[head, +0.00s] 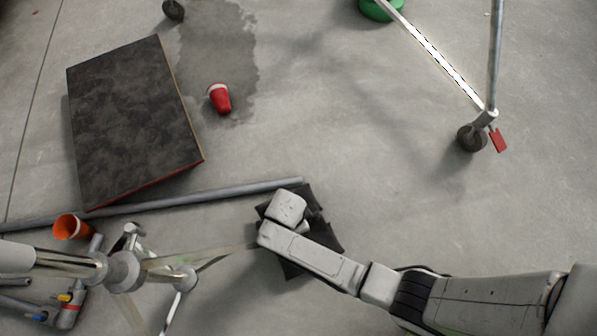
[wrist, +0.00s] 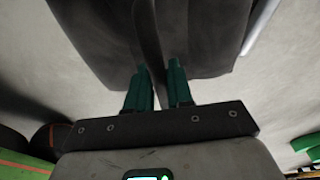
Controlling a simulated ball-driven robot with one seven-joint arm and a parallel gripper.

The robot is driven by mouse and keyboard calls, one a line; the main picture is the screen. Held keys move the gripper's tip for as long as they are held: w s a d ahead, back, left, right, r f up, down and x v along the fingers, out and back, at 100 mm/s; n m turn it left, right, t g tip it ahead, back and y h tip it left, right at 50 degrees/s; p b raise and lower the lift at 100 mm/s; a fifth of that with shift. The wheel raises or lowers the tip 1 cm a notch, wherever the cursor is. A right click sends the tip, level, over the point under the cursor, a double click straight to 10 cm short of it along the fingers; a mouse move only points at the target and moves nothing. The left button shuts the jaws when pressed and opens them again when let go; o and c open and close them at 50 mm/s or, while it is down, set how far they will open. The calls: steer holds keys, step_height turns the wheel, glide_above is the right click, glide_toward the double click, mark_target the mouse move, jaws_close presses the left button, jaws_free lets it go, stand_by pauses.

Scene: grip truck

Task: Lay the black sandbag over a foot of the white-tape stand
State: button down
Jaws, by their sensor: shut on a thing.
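The black sandbag (head: 325,233) is a dark, limp shape under my wrist, low in the middle of the head view. In the wrist view the bag (wrist: 205,45) fills the top, with a strap (wrist: 148,35) between my green fingers. My gripper (wrist: 158,82) is shut on this strap; in the head view my arm hides the fingertips. A metal stand (head: 122,270) is at lower left, with legs spreading from its hub; one pale leg reaches right towards the bag. I cannot tell whether this is the white-tape stand, or whether bag and leg touch.
A grey pipe (head: 150,205) lies left of the bag, its right end close by. A dark board (head: 135,120), red cup (head: 220,98) and orange cup (head: 72,227) are left. Mid-floor is clear.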

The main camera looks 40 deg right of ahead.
steer(key=shift+w, duration=0.15)
steer(key=c, duration=0.9)
jaws_free()
steer(key=shift+f, duration=0.15)
steer(key=shift+s+f, duration=0.1)
steer(key=shift+s, duration=0.25)
steer(key=r+p, duration=0.2)
steer(key=r, duration=0.1)
steer(key=a+r+p, duration=0.1)
steer(key=r, duration=0.3)
steer(key=r+p, duration=0.2)
steer(key=r, duration=0.2)
steer(key=shift+w+a+p, duration=0.35)
steer(key=s+d+r+n+t+y, duration=0.1)
steer(key=s+d+r+n, duration=0.5)
steer(key=d+r+n, duration=0.3)
steer(key=s+d+r+n+y, duration=0.1)
steer(key=s+d+r+n, duration=0.5)
steer(key=r+n, duration=0.4)
steer(key=shift+n, duration=0.3)
steer(key=r+p, duration=0.9)
steer(key=p, duration=0.1)
steer(key=r+p, duration=1.9)
steer(key=p, duration=0.1)
steer(key=shift+w+r, duration=0.3)
steer(key=shift+r, duration=0.1)
